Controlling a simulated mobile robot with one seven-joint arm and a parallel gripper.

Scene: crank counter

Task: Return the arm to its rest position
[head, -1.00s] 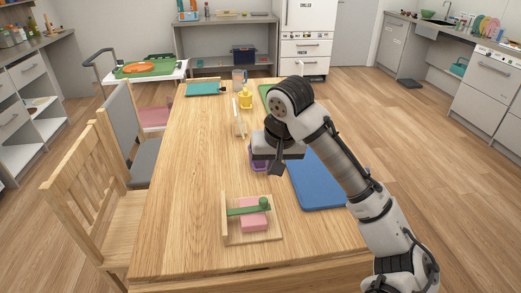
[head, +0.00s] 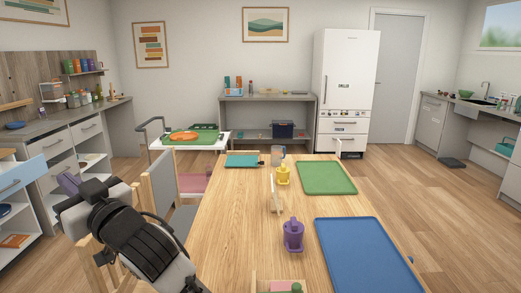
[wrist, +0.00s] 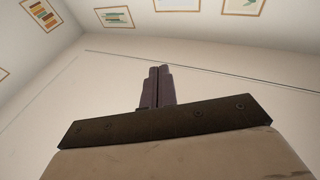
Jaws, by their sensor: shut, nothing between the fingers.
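My gripper (wrist: 158,72) points up toward the wall and ceiling in the wrist view. Its two fingers are together with nothing between them. In the head view my gripper (head: 68,184) is at the lower left, raised left of the wooden table (head: 225,215), with my folded arm below it. It is apart from the things on the table.
Chairs (head: 190,183) line the left side, close to my arm. Open floor (head: 420,200) lies to the right.

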